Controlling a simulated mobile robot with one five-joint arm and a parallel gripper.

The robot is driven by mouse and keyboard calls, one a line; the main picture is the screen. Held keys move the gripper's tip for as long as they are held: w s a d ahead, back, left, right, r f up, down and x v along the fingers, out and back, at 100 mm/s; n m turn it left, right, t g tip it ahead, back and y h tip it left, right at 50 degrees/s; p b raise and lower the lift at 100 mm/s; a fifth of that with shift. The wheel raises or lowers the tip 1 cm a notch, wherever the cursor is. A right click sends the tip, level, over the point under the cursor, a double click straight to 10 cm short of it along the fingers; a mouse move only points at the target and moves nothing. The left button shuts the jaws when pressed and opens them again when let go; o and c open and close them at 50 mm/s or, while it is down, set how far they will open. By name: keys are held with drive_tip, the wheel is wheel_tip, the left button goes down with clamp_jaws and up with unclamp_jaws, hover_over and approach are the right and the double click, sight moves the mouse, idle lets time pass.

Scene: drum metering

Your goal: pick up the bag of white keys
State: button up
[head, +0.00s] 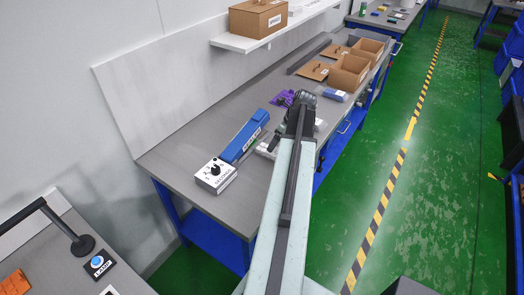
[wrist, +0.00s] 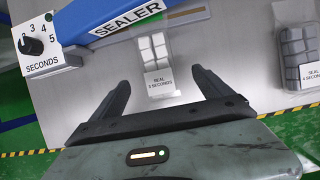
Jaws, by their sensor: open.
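The bag of white keys (wrist: 156,62) is a clear bag on the grey bench, close under the blue sealer (wrist: 90,22) in the wrist view. Its label reads "SEAL 3 SECONDS". The bag's lower end with the label lies between the fingers of my gripper (wrist: 158,78) as seen from the wrist. My gripper is open and empty, with one finger to each side of the bag. Whether the fingers are down at bag height I cannot tell. In the head view my gripper (head: 297,106) is over the bench, right of the sealer (head: 245,136).
A bag of dark grey keys (wrist: 300,60) labelled "SEAL 4 SECONDS" lies to the right. The white dial box (head: 216,175) marked "SECONDS" adjoins the sealer's near end. A purple item (head: 284,98) and open cardboard boxes (head: 349,72) stand farther along the bench.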

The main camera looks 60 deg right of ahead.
sight(275, 150)
drive_tip(key=shift+f+b, duration=0.25)
drive_tip(key=shift+b, duration=0.05)
drive_tip(key=shift+b+x, duration=1)
drive_tip(key=shift+x, duration=0.2)
drive_tip(key=shift+w, duration=0.3)
drive_tip(key=b+x, duration=0.4)
drive_tip(key=x, duration=0.1)
drive_tip(key=shift+w+a+b, duration=0.1)
drive_tip(key=shift+a+b, duration=0.15)
drive_tip(key=shift+b, duration=0.15)
drive_tip(key=shift+r, duration=0.2)
drive_tip(key=shift+c, duration=0.3)
drive_tip(key=c, duration=1.8)
drive_tip(key=shift+o, duration=0.2)
drive_tip(key=shift+r+p, duration=0.6)
drive_tip(key=shift+p, duration=0.2)
wheel_tip(275, 150, up, 3)
drive_tip(key=p, duration=0.3)
drive_tip(key=shift+d, duration=0.1)
drive_tip(key=s+d, duration=0.2)
drive_tip(key=s, duration=0.2)
drive_tip(key=s+d, duration=0.3)
drive_tip(key=s, duration=0.2)
drive_tip(key=s+d, duration=0.2)
drive_tip(key=s, duration=0.3)
drive_tip(key=shift+s+d+r+p, duration=0.1)
drive_tip(key=shift+d+r+p, duration=0.05)
drive_tip(key=shift+r+p, duration=0.25)
